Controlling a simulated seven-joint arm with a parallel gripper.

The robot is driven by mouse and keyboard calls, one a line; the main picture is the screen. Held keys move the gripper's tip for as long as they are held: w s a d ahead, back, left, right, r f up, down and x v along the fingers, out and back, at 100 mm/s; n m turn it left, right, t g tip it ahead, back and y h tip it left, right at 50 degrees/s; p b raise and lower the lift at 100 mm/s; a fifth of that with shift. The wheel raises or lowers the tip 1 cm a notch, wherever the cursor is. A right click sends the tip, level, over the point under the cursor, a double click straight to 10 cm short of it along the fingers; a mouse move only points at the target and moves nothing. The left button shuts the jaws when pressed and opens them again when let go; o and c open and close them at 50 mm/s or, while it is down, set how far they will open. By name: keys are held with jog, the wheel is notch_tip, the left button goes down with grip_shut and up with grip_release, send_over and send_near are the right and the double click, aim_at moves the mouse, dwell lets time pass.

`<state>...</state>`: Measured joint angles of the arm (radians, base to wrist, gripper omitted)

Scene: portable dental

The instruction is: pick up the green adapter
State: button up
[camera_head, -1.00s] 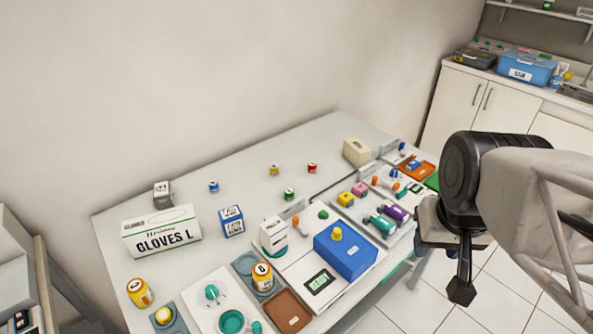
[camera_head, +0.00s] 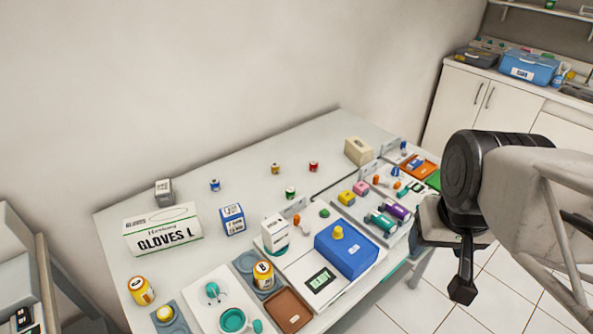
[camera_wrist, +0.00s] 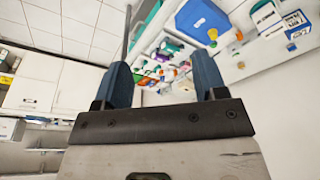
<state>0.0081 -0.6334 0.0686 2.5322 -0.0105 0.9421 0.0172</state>
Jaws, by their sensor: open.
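Several small green things are on the table, and I cannot tell for sure which is the adapter. A teal-green cylinder (camera_head: 381,222) lies in the tray beside a purple one (camera_head: 397,211). A small green jar (camera_head: 290,192) stands farther back, and a green knob-like piece (camera_head: 324,213) sits near the blue box. My gripper (camera_head: 463,287) hangs off the table's right side, over the floor, apart from all of them. In the wrist view its two blue fingers (camera_wrist: 164,76) are spread, with nothing held between them.
A blue box (camera_head: 346,249) with a yellow knob stands left of the tray. A glove box (camera_head: 162,230), a white-and-blue carton (camera_head: 232,219) and a beige box (camera_head: 358,151) also stand on the table (camera_head: 240,180). The table's back middle is mostly clear.

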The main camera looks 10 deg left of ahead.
jog(key=n+h, duration=1)
jog(key=n, duration=0.7)
send_over(290, 193)
jog(key=s+d, duration=0.6)
notch_tip(290, 193, down, 17)
jog(key=w+a+f+n+t, duration=0.1)
jog(key=a+f+n, duration=0.1)
jog(key=a+f, duration=0.1)
jog(key=w+a+f+n+t+h, duration=0.1)
jog(key=w+a+f+n, duration=0.1)
jog(key=a+f, duration=0.2)
jog(key=w+a+f+n+t+h, duration=0.1)
jog(key=w+a+f+n, duration=0.1)
jog(key=a+f, duration=0.2)
jog(key=shift+a, duration=0.95)
jog(key=shift+x, duration=1.35)
